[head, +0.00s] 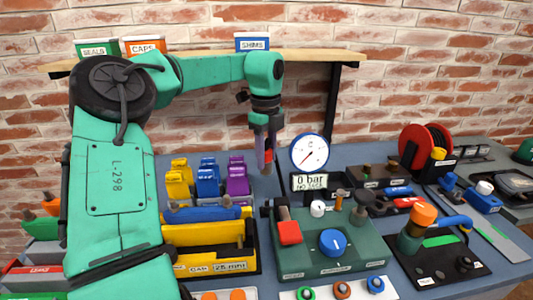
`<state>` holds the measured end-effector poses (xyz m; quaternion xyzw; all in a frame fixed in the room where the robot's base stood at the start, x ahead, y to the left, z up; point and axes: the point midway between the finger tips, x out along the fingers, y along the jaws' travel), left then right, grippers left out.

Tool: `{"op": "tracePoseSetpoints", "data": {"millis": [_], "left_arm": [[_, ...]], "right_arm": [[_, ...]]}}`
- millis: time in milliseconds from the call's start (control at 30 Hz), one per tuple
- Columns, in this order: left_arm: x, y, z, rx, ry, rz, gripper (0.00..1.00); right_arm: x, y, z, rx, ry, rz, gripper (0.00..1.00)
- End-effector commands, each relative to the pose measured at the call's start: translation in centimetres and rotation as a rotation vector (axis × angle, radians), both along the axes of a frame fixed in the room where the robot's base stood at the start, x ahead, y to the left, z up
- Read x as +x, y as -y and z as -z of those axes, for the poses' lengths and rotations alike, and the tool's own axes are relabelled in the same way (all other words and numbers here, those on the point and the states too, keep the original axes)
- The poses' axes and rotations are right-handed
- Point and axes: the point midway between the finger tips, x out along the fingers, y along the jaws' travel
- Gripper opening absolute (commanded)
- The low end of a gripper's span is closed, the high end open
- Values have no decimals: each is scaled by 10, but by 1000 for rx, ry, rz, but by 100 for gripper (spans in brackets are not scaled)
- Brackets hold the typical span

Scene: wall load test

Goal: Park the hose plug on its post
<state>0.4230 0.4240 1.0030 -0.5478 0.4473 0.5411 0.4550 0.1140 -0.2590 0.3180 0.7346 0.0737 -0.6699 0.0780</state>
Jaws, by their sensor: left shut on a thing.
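My left gripper (267,168) points down above the bench, in front of the brick wall and left of the round gauge. It is shut on a small dark and reddish piece (267,155), mostly hidden between the fingers; it may be the hose plug, but I cannot tell for sure. A green test panel (318,264) stands below and right of the gripper. It carries a red block (289,232), a blue knob (333,242), a white knob (317,208) and short dark upright pieces. I cannot tell which upright is the plug's post. My right gripper is not in view.
The gauge (309,152) and its display (310,182) stand close right of the gripper. A red hose reel (425,147) and orange-capped fitting (424,214) stand right. A wooden shelf (205,56) hangs above.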

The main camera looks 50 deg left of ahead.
Motion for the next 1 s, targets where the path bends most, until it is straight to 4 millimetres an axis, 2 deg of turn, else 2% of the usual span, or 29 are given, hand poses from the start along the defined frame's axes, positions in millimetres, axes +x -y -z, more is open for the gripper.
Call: {"op": "tracePoseSetpoints", "data": {"millis": [1000], "left_arm": [[-1, 0, 66, 0, 0, 1, 0]], "right_arm": [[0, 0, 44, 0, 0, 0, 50]]}}
